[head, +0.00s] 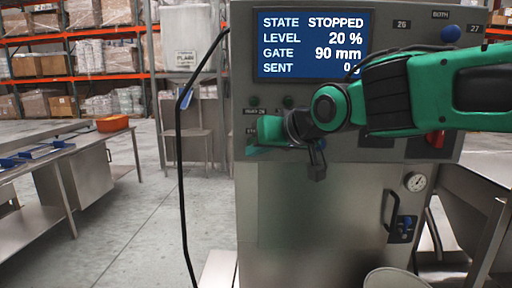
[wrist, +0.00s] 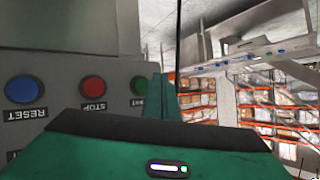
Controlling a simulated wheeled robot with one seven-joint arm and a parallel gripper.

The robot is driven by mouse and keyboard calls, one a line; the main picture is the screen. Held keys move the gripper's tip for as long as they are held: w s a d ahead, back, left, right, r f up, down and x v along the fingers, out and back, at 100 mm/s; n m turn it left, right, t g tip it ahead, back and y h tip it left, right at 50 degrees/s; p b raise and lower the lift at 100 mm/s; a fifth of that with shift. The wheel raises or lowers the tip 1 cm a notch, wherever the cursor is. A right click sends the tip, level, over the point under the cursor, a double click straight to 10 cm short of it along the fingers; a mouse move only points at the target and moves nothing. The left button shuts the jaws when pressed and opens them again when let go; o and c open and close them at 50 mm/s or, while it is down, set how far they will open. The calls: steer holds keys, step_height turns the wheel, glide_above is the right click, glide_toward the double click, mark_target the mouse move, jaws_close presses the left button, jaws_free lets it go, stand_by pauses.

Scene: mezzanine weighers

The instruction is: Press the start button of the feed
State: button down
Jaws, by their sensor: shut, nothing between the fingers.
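The feed's control cabinet (head: 330,215) stands in front of me. Its screen (head: 313,45) reads STATE STOPPED, LEVEL 20 %, GATE 90 mm; the SENT line is partly covered by my arm. In the wrist view, which is turned over, the green start button (wrist: 138,84) sits beside the red STOP button (wrist: 92,89) and the blue RESET button (wrist: 23,90); its label is partly hidden by my finger. My gripper (wrist: 162,92) is shut and empty, close to the start button. I cannot tell whether it touches. In the head view my gripper (head: 256,140) covers that part of the panel.
A red switch (head: 435,138) and a blue knob (head: 450,33) are at the cabinet's right. A black cable (head: 180,150) hangs at its left. A steel bench (head: 55,150) with an orange bin (head: 112,123) stands left. Open floor lies between bench and cabinet.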

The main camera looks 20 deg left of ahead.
steer(key=shift+w+a, duration=0.15)
steer(key=shift+w, duration=0.5)
steer(key=shift+w+a, duration=0.15)
steer(key=shift+w, duration=0.5)
steer(key=shift+w+a, duration=0.15)
steer(key=shift+w, duration=0.6)
stand_by(2.0)
steer(key=shift+s, duration=0.1)
steer(key=shift+s+d, duration=0.2)
steer(key=shift+s, duration=0.55)
steer(key=s, duration=0.2)
steer(key=s+d, duration=0.1)
steer(key=s, duration=0.1)
steer(key=shift+s, duration=0.4)
stand_by(0.5)
